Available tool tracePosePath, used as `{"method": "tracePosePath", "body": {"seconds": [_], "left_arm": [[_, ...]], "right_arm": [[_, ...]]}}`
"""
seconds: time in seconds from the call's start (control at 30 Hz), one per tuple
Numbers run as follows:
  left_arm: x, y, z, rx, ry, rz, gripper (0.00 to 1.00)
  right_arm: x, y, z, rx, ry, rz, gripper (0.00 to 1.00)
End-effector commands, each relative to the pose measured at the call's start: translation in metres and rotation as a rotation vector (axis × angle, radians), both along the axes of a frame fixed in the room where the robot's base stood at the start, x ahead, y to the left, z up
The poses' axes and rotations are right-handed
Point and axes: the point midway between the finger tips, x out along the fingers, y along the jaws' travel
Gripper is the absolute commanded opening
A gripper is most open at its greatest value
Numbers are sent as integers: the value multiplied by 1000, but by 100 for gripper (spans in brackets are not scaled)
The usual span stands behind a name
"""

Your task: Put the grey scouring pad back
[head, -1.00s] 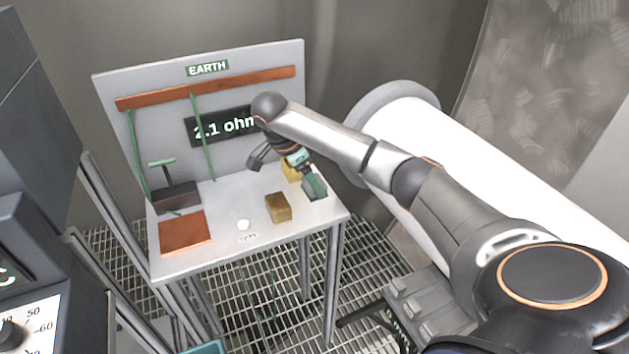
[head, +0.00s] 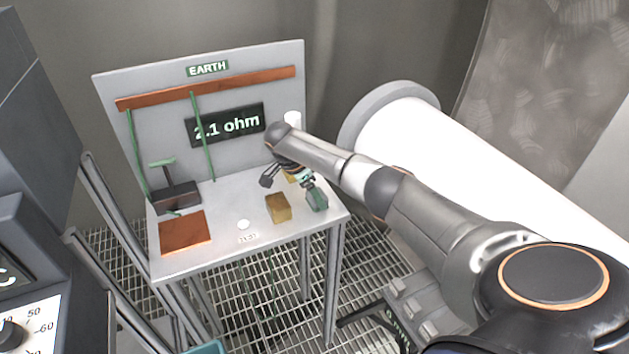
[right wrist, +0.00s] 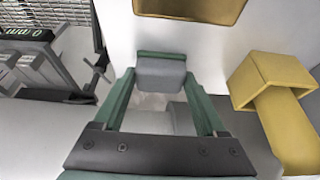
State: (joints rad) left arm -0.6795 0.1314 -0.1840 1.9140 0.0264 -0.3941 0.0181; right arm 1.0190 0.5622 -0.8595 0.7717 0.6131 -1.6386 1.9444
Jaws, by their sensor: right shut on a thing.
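My right gripper (head: 315,192) hangs pointing down over the right end of the grey bench (head: 222,240). Between its green fingers is a grey block, which I take for the grey scouring pad (right wrist: 160,74). In the head view the pad and the fingertips merge into one small grey-green patch, low by the bench's right edge. I cannot tell whether the pad touches the bench top.
A brown block (head: 278,208) stands just left of the gripper; a yellow block with a thick stem (right wrist: 270,82) is close behind it. A large white pipe (head: 460,165) runs at right.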

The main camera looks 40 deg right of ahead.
Motion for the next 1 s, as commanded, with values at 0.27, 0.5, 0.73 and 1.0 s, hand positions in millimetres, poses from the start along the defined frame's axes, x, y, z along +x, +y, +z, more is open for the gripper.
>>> {"method": "tracePosePath", "body": {"seconds": [0.27, 0.5, 0.73, 1.0], "left_arm": [[0, 0, 0, 0, 0, 0, 100], [0, 0, -1, 0, 0, 0, 100], [0, 0, -1, 0, 0, 0, 100], [0, 0, -2, 0, -1, 0, 100]], "right_arm": [[0, 0, -2, 0, 0, 0, 19], [0, 0, -4, 0, -1, 0, 88], [0, 0, -4, 0, -1, 0, 100], [2, 4, 8, 1, -3, 1, 100]]}}
